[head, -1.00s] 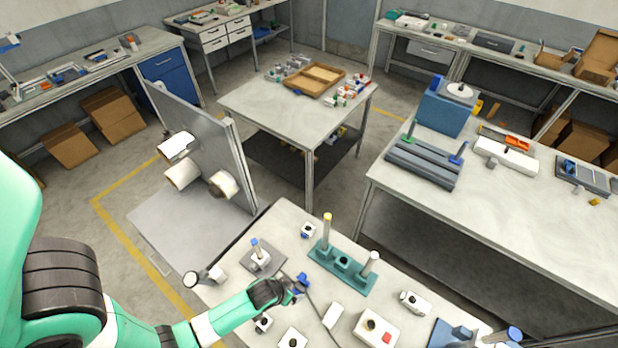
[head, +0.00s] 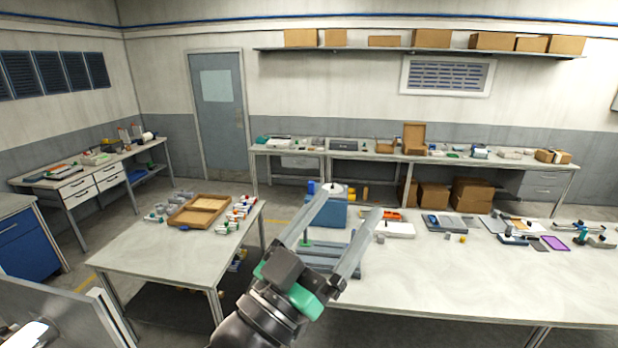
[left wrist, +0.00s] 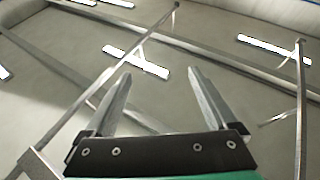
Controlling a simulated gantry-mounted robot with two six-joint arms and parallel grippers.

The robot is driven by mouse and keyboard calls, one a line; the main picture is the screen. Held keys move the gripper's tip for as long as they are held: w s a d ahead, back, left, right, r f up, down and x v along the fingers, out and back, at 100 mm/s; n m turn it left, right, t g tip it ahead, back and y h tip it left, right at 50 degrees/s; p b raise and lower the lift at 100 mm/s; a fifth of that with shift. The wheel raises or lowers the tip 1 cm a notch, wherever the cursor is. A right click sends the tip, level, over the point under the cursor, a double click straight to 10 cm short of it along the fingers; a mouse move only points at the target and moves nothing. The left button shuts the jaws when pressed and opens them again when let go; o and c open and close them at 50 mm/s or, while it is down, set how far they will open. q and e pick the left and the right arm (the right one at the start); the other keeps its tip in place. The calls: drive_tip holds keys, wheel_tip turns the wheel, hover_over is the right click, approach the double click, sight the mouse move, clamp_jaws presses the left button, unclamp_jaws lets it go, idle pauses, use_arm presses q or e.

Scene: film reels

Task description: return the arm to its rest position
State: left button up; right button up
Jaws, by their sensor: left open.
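My left gripper (head: 345,222) is raised in front of the head camera, its two long grey fingers spread apart and pointing up. Nothing is between them. In the left wrist view the gripper (left wrist: 158,85) is also open and empty, with ceiling beams and lights behind it. In the head view it overlaps the grey slotted block and the blue box (head: 330,212) on the right workbench; it appears well above that bench. My right gripper does not show in either view.
A small table (head: 150,252) with a brown tray (head: 181,221) and several small parts stands at the left. The long right workbench (head: 450,285) has a clear front half. A metal panel (head: 50,305) stands at the lower left. Back benches line the wall.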

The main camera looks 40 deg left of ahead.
use_arm(q)
drive_tip(key=s+d+r+m+t+h, duration=0.1)
drive_tip(key=s+d+r+t+h, duration=0.1)
drive_tip(key=s+r, duration=0.7)
wheel_tip(320, 180, up, 4)
drive_tip(key=shift+s+d+m+t+h, duration=0.25)
drive_tip(key=shift+d+m+t+h, duration=0.25)
drive_tip(key=shift+t, duration=0.7)
